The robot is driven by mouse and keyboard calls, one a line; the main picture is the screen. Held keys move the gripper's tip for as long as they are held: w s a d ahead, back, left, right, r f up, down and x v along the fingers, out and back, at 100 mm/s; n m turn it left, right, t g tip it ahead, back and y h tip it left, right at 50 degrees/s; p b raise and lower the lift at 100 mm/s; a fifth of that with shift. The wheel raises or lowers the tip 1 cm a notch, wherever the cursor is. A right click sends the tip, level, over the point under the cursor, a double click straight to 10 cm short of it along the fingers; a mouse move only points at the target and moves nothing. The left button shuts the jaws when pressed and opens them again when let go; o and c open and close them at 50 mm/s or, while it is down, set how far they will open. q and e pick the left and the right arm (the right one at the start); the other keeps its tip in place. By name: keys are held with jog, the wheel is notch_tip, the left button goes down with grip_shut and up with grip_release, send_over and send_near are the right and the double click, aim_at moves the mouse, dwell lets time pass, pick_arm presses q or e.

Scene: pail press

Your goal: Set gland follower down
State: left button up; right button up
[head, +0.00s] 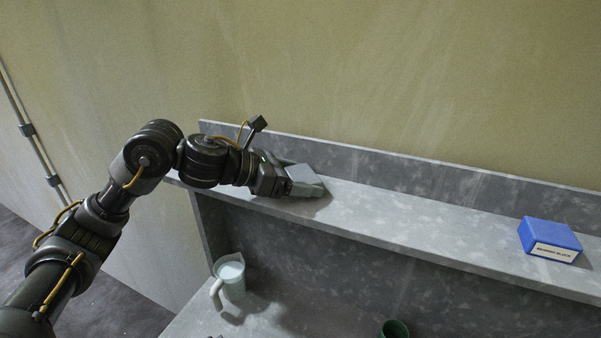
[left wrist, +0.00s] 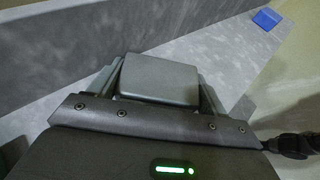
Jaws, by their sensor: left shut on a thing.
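The gland follower seems to be the plain grey-green block (head: 308,176), which also shows in the left wrist view (left wrist: 158,78). My left gripper (head: 291,186) is shut on it, with one finger on each side of the block in the left wrist view. The block is over the left end of the raised grey shelf (head: 400,218), with a shadow close beneath it. I cannot tell whether it touches the shelf. The gripper hides part of it. My right gripper is not in view.
A blue labelled box (head: 549,238) sits at the shelf's right part; the shelf between is clear. A low back ledge (head: 420,174) runs along the wall. Below stand a pale jug (head: 231,275) and a dark green round container (head: 395,329) at the bottom edge.

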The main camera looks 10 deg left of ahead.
pick_arm(q)
jog(key=shift+d, duration=0.1)
jog(key=shift+f+b, duration=0.2)
jog(key=shift+b, duration=0.15)
jog(key=o, duration=1)
jog(key=shift+s, duration=0.1)
